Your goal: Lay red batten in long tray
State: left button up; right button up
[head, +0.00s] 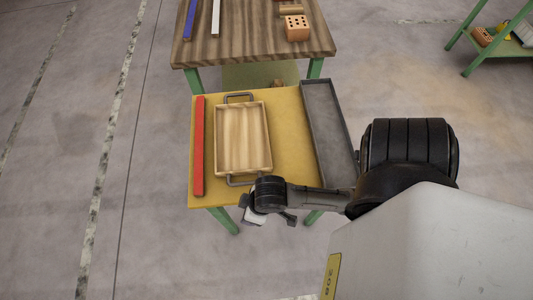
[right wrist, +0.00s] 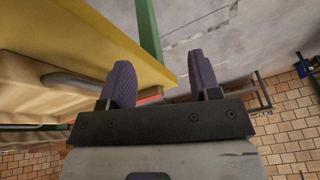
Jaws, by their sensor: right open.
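The red batten (head: 199,146) lies lengthwise along the left edge of the yellow table in the head view. The long tray (head: 324,122), grey, narrow and seemingly empty, lies along the table's right side; my right arm is close to its near end. My right gripper (head: 265,212) is at the table's near edge, to the right of the batten and apart from it. In the right wrist view its two fingers (right wrist: 161,82) are spread with nothing held. A small red strip (right wrist: 150,100) shows behind them, perhaps the batten. My left gripper is not in view.
A wooden tray (head: 243,138) with dark handles lies between batten and long tray. A brown table (head: 255,50) beyond holds a blue bar (head: 190,18), a white bar (head: 215,15) and a perforated brick (head: 296,28). A green-legged shelf stands far right. The left floor is clear.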

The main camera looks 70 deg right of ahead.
jog(key=shift+o, duration=0.4)
jog(key=shift+n+h, duration=0.6)
jog(key=s+d, duration=0.1)
jog(key=s, duration=0.1)
jog(key=s+d, duration=0.1)
jog(key=s, duration=0.1)
jog(key=shift+d, duration=0.35)
jog(key=shift+w, duration=0.1)
